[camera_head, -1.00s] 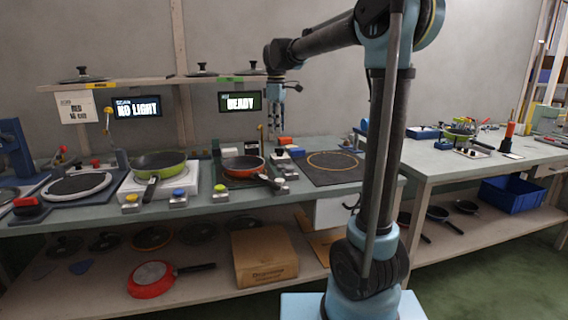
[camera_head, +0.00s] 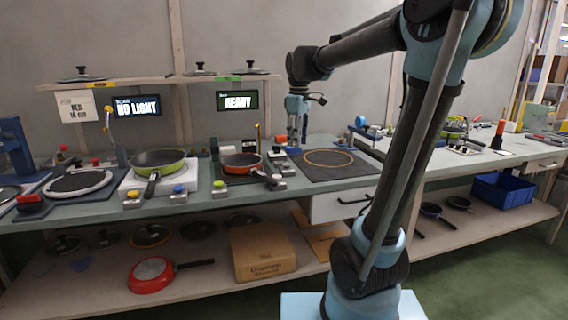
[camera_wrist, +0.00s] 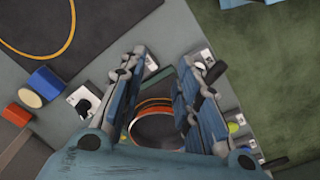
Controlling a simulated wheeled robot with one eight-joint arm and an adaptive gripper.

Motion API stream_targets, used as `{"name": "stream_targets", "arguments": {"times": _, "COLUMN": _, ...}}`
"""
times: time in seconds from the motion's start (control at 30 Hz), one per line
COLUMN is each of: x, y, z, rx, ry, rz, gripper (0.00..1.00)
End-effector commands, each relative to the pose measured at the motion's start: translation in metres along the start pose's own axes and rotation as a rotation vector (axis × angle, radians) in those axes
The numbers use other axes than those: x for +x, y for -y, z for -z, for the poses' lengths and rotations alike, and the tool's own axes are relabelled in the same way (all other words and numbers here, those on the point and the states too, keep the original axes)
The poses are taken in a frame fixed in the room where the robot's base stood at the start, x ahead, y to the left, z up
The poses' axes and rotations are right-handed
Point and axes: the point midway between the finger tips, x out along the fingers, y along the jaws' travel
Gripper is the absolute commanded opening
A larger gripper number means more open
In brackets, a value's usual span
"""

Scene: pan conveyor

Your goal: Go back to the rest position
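My gripper (camera_head: 297,143) hangs above the back of the workbench, to the right of the orange pan (camera_head: 241,161) and by the back edge of the dark mat with an orange ring (camera_head: 313,173). In the wrist view, my gripper's fingers (camera_wrist: 163,98) are spread apart. The orange-rimmed pan (camera_wrist: 155,128) shows in the gap between them, farther away. I see nothing held. My arm rises at the right of the head view and bends left over the bench.
A green pan (camera_head: 158,161) sits on a white station (camera_head: 126,184) to the left. Screens read "NO LIGHT" (camera_head: 138,106) and "READY" (camera_head: 237,101). A shelf (camera_head: 130,83) with lids runs above. A red pan (camera_head: 150,275) and a cardboard box (camera_head: 263,252) are below.

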Motion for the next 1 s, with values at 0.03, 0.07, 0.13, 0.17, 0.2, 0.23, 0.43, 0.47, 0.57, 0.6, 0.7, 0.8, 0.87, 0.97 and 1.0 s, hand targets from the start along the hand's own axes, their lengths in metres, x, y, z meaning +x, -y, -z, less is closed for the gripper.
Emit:
{"name": "stream_targets", "arguments": {"times": 0.03, "x": 0.006, "y": 0.005, "z": -0.018, "rx": 0.045, "ry": -0.005, "rz": -0.005, "gripper": 0.3}}
{"name": "stream_targets", "arguments": {"times": 0.07, "x": 0.009, "y": 0.007, "z": -0.028, "rx": 0.073, "ry": -0.008, "rz": -0.008, "gripper": 0.3}}
{"name": "stream_targets", "arguments": {"times": 0.13, "x": 0.018, "y": 0.014, "z": -0.049, "rx": 0.136, "ry": -0.014, "rz": -0.014, "gripper": 0.3}}
{"name": "stream_targets", "arguments": {"times": 0.17, "x": 0.022, "y": 0.017, "z": -0.057, "rx": 0.163, "ry": -0.017, "rz": -0.017, "gripper": 0.3}}
{"name": "stream_targets", "arguments": {"times": 0.2, "x": 0.027, "y": 0.021, "z": -0.069, "rx": 0.199, "ry": -0.021, "rz": -0.021, "gripper": 0.3}}
{"name": "stream_targets", "arguments": {"times": 0.23, "x": 0.031, "y": 0.025, "z": -0.077, "rx": 0.226, "ry": -0.024, "rz": -0.023, "gripper": 0.3}}
{"name": "stream_targets", "arguments": {"times": 0.43, "x": 0.064, "y": 0.048, "z": -0.131, "rx": 0.405, "ry": -0.045, "rz": -0.041, "gripper": 0.3}}
{"name": "stream_targets", "arguments": {"times": 0.47, "x": 0.069, "y": 0.052, "z": -0.138, "rx": 0.431, "ry": -0.049, "rz": -0.043, "gripper": 0.3}}
{"name": "stream_targets", "arguments": {"times": 0.57, "x": 0.089, "y": 0.066, "z": -0.162, "rx": 0.52, "ry": -0.06, "rz": -0.052, "gripper": 0.3}}
{"name": "stream_targets", "arguments": {"times": 0.6, "x": 0.097, "y": 0.071, "z": -0.172, "rx": 0.556, "ry": -0.065, "rz": -0.055, "gripper": 0.3}}
{"name": "stream_targets", "arguments": {"times": 0.7, "x": 0.118, "y": 0.085, "z": -0.193, "rx": 0.645, "ry": -0.077, "rz": -0.063, "gripper": 0.3}}
{"name": "stream_targets", "arguments": {"times": 0.8, "x": 0.141, "y": 0.099, "z": -0.213, "rx": 0.733, "ry": -0.089, "rz": -0.071, "gripper": 0.3}}
{"name": "stream_targets", "arguments": {"times": 0.87, "x": 0.155, "y": 0.107, "z": -0.225, "rx": 0.784, "ry": -0.096, "rz": -0.075, "gripper": 0.3}}
{"name": "stream_targets", "arguments": {"times": 0.97, "x": 0.177, "y": 0.119, "z": -0.24, "rx": 0.86, "ry": -0.108, "rz": -0.081, "gripper": 0.3}}
{"name": "stream_targets", "arguments": {"times": 1.0, "x": 0.185, "y": 0.123, "z": -0.245, "rx": 0.886, "ry": -0.113, "rz": -0.084, "gripper": 0.3}}
